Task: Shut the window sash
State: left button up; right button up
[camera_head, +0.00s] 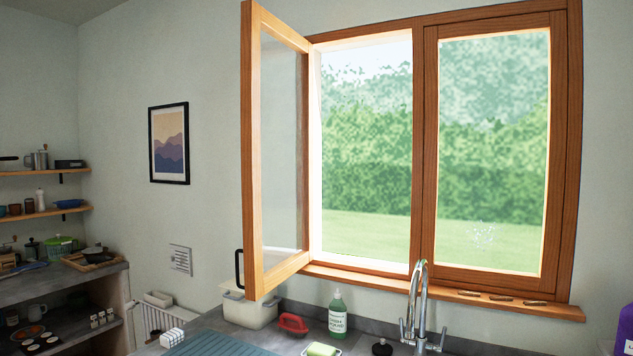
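The window sash (249,160) is a wooden frame with a glass pane. It stands swung open into the room, hinged at the left side of the window frame (418,160). A black handle (239,268) sits low on the sash's free edge. The left window opening (365,150) is uncovered, with garden seen through it. The right pane (492,150) sits flush in its frame. Neither of my grippers shows in the head view.
Small items lie on the wooden sill (450,296). Shelves (45,213) with kitchenware stand at the left.

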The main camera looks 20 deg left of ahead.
aim_at(255, 18)
jog(key=j+z, duration=0.1)
jog(key=j, duration=0.65)
jog(key=j+z, duration=0.1)
jog(key=j, duration=0.65)
jog(key=j+z, duration=0.1)
jog(key=j, duration=0.65)
jog(key=j+z, duration=0.1)
jog(key=j, duration=0.65)
jog(key=j+z, duration=0.15)
jog(key=j, duration=0.6)
jog(key=k+j+z, duration=0.1)
jog(key=j, duration=0.65)
jog(key=k+j+z, duration=0.1)
jog(key=k+j, duration=0.1)
jog(key=j, duration=0.05)
